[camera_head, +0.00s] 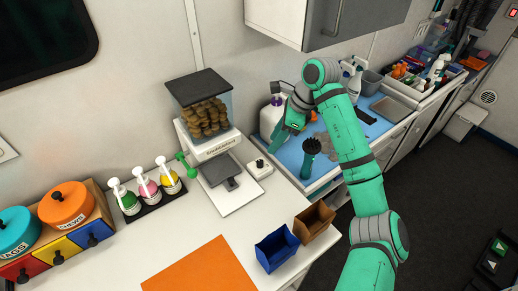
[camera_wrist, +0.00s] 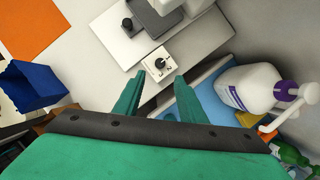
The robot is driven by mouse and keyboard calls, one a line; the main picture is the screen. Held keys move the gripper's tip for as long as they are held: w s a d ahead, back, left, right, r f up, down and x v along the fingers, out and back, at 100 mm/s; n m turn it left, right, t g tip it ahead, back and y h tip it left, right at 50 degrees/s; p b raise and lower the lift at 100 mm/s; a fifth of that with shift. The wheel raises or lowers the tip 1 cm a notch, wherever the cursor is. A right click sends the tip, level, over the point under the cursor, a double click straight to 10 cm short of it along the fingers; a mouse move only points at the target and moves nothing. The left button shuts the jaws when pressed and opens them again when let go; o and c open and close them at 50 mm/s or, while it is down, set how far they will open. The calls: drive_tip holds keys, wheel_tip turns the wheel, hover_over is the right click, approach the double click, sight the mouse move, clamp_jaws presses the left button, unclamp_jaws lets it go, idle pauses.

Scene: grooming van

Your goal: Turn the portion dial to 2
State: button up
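The portion dial is a black knob on a small white box (camera_head: 259,169), standing on the white counter just right of the treat dispenser (camera_head: 205,115). In the wrist view the dial (camera_wrist: 158,64) sits ahead of my fingertips, roughly centred between them. The numbers around the knob are too small to read, so I cannot tell its setting. My gripper (camera_wrist: 158,84) is open and empty, its two green fingers spread apart. In the head view my gripper (camera_head: 279,140) hangs above and to the right of the dial box, apart from it.
A white jug (camera_wrist: 248,88) with a purple cap stands close to the right of my fingers. A brush (camera_head: 311,150) is on the blue mat. Blue (camera_head: 277,249) and brown (camera_head: 314,222) bins stand at the counter's front. Pump bottles (camera_head: 147,189) stand left of the dispenser.

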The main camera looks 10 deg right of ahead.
sight(260, 162)
drive_tip(key=x, duration=1)
drive_tip(key=shift+a+f, duration=0.2)
drive_tip(key=shift+f, duration=0.05)
clamp_jaws()
